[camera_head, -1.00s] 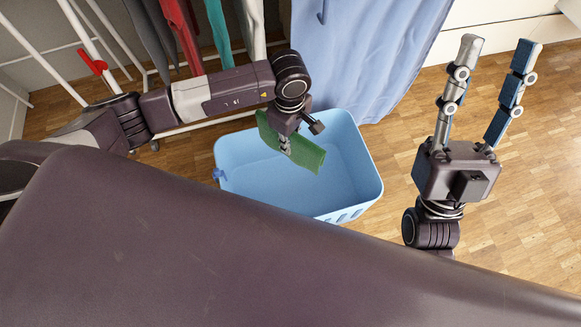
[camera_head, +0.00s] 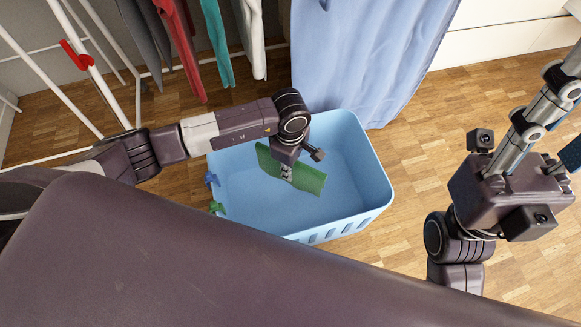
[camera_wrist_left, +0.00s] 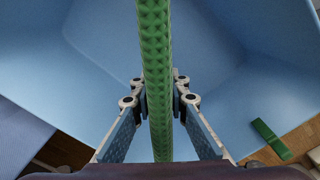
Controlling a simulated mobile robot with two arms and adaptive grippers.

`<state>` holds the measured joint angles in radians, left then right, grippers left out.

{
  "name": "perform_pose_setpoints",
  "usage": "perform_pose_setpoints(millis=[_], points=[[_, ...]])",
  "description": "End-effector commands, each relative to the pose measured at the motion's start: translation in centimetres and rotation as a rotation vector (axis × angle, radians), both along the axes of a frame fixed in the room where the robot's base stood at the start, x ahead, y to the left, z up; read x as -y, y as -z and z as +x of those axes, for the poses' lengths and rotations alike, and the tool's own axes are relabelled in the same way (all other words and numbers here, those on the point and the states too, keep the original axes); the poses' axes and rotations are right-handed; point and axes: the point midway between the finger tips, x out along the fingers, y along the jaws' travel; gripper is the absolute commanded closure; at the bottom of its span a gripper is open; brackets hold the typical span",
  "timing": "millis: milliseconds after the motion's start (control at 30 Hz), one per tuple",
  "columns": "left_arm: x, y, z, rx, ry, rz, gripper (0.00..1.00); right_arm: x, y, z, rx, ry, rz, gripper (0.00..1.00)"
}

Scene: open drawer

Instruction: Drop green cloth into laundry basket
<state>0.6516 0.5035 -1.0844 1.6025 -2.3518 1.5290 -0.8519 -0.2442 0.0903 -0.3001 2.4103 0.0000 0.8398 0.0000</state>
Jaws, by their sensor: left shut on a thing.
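The green cloth (camera_head: 308,180) is a thin textured sheet, held upright on edge inside the outline of the laundry basket. The light-blue laundry basket (camera_head: 375,185) stands below the left arm. My left gripper (camera_head: 287,173) is over the basket and shut on the cloth. In the left wrist view the cloth (camera_wrist_left: 156,60) runs between the two fingers (camera_wrist_left: 160,95), with the basket's blue interior (camera_wrist_left: 230,70) behind it. How high the cloth is above the basket floor is hard to tell. My right gripper (camera_head: 567,115) is at the right edge, fingers apart and partly cut off, holding nothing visible.
A blue clip (camera_head: 210,178) and a green clip (camera_head: 217,208) sit on the basket's left rim. A light-blue curtain (camera_head: 365,60) hangs behind the basket. A white drying rack (camera_head: 75,75) and hanging clothes (camera_head: 180,50) stand at the back left. Wooden floor (camera_head: 425,125) is clear at right.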

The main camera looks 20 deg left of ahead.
Motion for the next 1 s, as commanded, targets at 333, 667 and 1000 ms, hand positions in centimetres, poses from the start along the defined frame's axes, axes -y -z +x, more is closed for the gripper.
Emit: perform_pose_setpoints(millis=[333, 667, 1000], points=[[0.0, 0.2, 0.0, 0.001, 0.0, -0.001, 0.84, 0.0, -0.1, 0.0, 0.006, 0.001, 0.0, 0.6], [0.0, 0.2, 0.0, 0.001, 0.0, -0.001, 0.65, 0.0, -0.1, 0.0, 0.007, 0.0, -0.001, 0.6], [0.0, -2.2, 0.2, 0.005, 0.001, -0.002, 0.65, 0.0, -0.1, 0.1, 0.005, 0.001, 0.0, 0.6]])
